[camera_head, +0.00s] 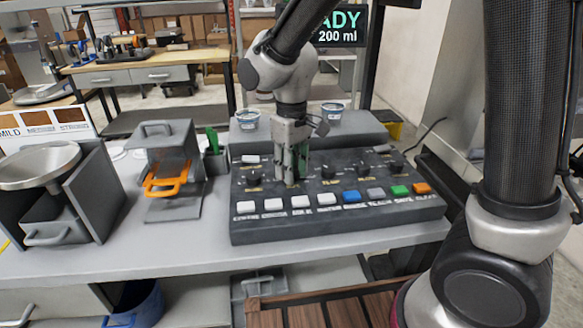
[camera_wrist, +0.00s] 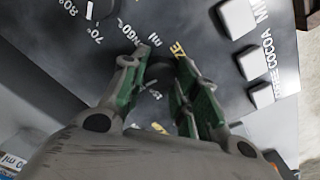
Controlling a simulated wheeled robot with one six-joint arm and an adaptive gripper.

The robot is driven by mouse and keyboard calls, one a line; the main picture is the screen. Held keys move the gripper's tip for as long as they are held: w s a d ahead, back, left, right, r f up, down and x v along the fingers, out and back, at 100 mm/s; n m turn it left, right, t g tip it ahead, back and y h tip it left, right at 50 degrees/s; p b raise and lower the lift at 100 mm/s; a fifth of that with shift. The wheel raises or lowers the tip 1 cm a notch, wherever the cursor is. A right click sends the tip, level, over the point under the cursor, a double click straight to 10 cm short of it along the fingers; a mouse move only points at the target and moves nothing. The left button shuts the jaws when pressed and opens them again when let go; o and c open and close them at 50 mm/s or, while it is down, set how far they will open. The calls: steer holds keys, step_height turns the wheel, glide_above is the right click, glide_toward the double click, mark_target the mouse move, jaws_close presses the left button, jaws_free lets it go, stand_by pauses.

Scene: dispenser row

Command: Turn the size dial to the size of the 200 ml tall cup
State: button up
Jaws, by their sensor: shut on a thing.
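My gripper (camera_head: 292,178) points straight down onto the dark control panel (camera_head: 340,224). In the wrist view its green-padded fingers (camera_wrist: 163,75) are shut around a dark dial (camera_wrist: 160,70), one pad on each side. Yellow letters ending in "ZE" and white "ml" lettering lie beside this dial. The fingers hide most of the dial in the head view, and I cannot read its pointer. The display (camera_head: 343,27) shows "ADY" and "200 ml", its left part hidden behind my arm. Two small pale cups with blue marks stand behind the panel, one left (camera_head: 247,120) and one right (camera_head: 332,112).
More black knobs stand on the panel, left (camera_head: 254,176) and right (camera_head: 328,172) of my gripper. White, blue, grey, green and orange buttons (camera_head: 351,197) line its front. A grey box with an orange handle (camera_head: 166,186) and a metal bowl (camera_head: 38,165) stand at left.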

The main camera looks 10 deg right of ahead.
steer(key=shift+n, duration=0.6)
steer(key=o, duration=1)
steer(key=shift+o, duration=0.2)
step_height(320, 180, up, 12)
